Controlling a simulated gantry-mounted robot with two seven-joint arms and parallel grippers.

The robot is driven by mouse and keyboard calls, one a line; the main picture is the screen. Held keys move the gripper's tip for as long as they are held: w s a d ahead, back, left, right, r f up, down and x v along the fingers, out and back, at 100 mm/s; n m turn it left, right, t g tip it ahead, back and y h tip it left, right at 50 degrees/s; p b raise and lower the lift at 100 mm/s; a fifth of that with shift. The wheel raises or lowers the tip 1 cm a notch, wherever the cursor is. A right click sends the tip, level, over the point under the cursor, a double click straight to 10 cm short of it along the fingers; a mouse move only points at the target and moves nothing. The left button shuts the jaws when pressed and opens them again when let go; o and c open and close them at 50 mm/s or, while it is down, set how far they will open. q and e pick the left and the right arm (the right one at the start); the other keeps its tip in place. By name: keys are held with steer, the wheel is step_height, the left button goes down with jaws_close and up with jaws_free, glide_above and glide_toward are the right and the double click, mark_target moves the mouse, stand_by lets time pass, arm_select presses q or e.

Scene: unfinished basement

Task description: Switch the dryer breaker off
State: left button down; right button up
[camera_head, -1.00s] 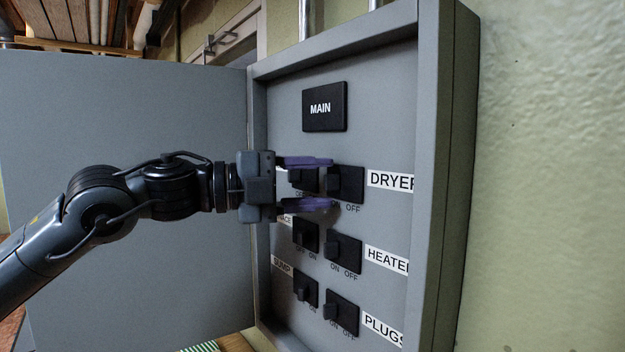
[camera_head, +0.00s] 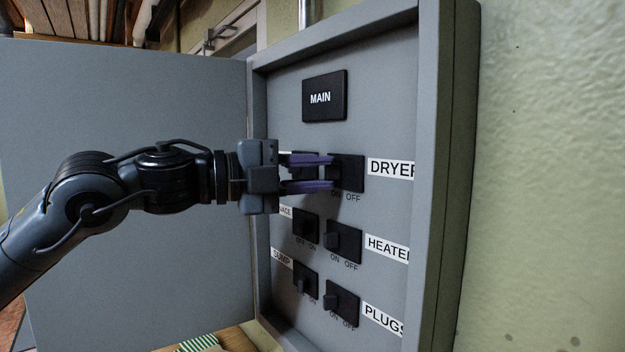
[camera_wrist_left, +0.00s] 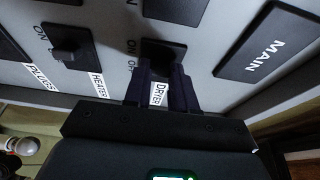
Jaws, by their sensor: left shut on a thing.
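The dryer breaker (camera_head: 350,173) is a black block beside the white DRYER label (camera_head: 391,168), with ON at lower left and OFF at lower right. My left gripper (camera_head: 331,173) comes in from the left, its purple fingers shut on the breaker's switch at the ON side. The fingers hide the switch itself. In the left wrist view the fingers (camera_wrist_left: 160,70) meet at the black dryer breaker (camera_wrist_left: 178,52), with part of the DRYER label (camera_wrist_left: 158,93) showing between them. My right gripper is not in view.
The MAIN block (camera_head: 325,96) is above; the heater breaker (camera_head: 345,246) and plugs breaker (camera_head: 343,304) are below. A left column of breakers (camera_head: 305,228) sits close under the fingers. The grey panel's raised right rim (camera_head: 430,180) and open door (camera_head: 130,260) flank the workspace.

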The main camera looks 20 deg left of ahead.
mark_target(346, 172)
arm_select(q)
steer(key=shift+s+d+f+n+t+y+b, duration=0.15)
steer(key=shift+d+n+t+y+b, duration=0.05)
steer(key=shift+n+t+y+b, duration=0.2)
steer(key=shift+s+d+f+n+t+y+b, duration=0.1)
steer(key=shift+s+d+n+t+y+b, duration=0.05)
steer(key=shift+n+t+y+b, duration=0.2)
steer(key=shift+s+d+n+t+y+b, duration=0.25)
steer(key=shift+d+n+t+y+b, duration=0.15)
steer(key=shift+n+t+y+b, duration=0.5)
steer(key=y, duration=0.1)
steer(key=n+t+y, duration=0.1)
steer(key=y, duration=0.1)
steer(key=d+n+y, duration=0.1)
steer(key=shift+s+d+r+n+t+b, duration=0.1)
steer(key=shift+s+r+n+t+b, duration=0.15)
steer(key=shift+s+t+b, duration=0.1)
steer(key=shift+d+n+t+y, duration=0.15)
steer(key=shift+n+y, duration=0.2)
steer(key=shift+y, duration=0.25)
steer(key=shift+d+n+t+y, duration=0.15)
steer(key=shift+n+y, duration=0.2)
steer(key=shift+y, duration=0.2)
steer(key=c, duration=0.9)
jaws_free()
steer(key=shift+s+b, duration=0.1)
steer(key=shift+b, duration=0.2)
